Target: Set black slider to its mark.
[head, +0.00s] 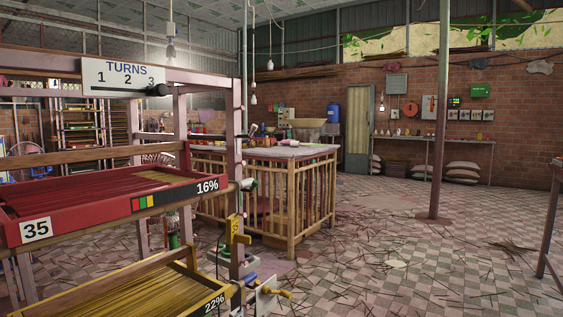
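A white sign reading TURNS with the numbers 1, 2 and 3 (108,77) is fixed at the top of the wooden rack at the left of the head view. A black knob-like piece (160,90), which looks like the black slider, sits at the sign's lower right, just below and right of the 3. I cannot make out a separate mark for it. My gripper is not in view.
The rack holds a red tray (100,207) labelled 35 and 16%, with a yellow tray (130,287) labelled 22% below. A slatted wooden table (290,200) stands behind. A post (438,130) rises at right; the tiled floor has open room with scattered sticks.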

